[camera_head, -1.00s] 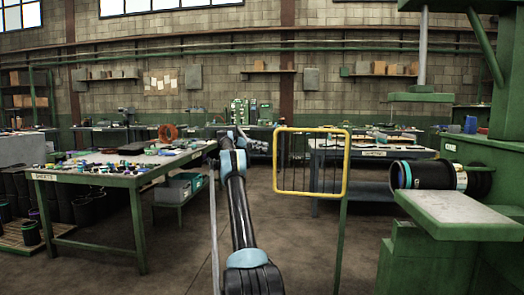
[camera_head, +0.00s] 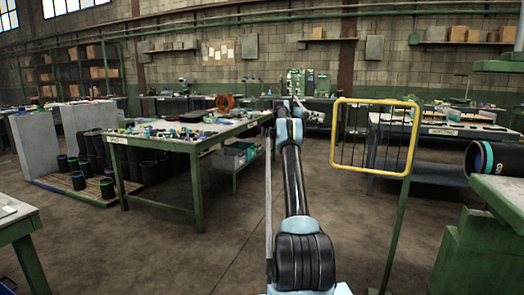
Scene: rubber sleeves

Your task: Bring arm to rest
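My arm stretches forward from the bottom middle of the head view, with a black link and pale blue joints. Its far end is bent to the right, and my gripper (camera_head: 312,117) is small there, in front of the distant benches. The fingers are too small to make out, so I cannot tell whether it is open or shut. I see nothing clearly held in it.
A green table (camera_head: 165,143) with many small parts stands left of my arm. A yellow-framed guard (camera_head: 409,150) on a green post is close on the right, beside a black roller (camera_head: 497,160). Another bench corner (camera_head: 22,225) is at lower left. Floor between is clear.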

